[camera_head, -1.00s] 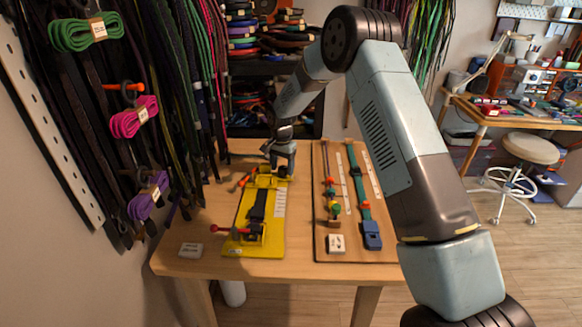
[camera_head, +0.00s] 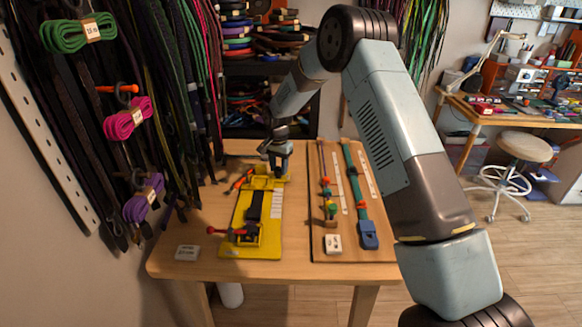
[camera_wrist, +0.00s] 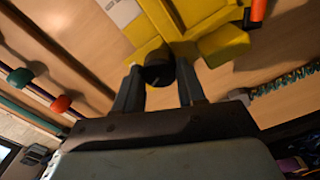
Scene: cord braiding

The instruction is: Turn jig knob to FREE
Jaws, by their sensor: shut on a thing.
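The yellow jig (camera_head: 269,241) lies on the left part of the wooden table, with a black strap (camera_head: 254,206) along its middle and a red-tipped lever at its near end. My gripper (camera_head: 277,168) is at the jig's far end, pointing down. In the wrist view my gripper (camera_wrist: 159,72) has its two fingers on either side of a dark round knob (camera_wrist: 158,73) beside the yellow jig body (camera_wrist: 190,22), and it is shut on this knob. The knob's markings cannot be read. The head view hides the knob behind the fingers.
A brown board (camera_head: 321,247) with cords and coloured beads lies right of the jig. A small white label block (camera_head: 187,253) sits at the table's front left. An orange-handled tool (camera_wrist: 258,12) lies near the jig's far end. Hanging cords (camera_head: 180,90) crowd the left.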

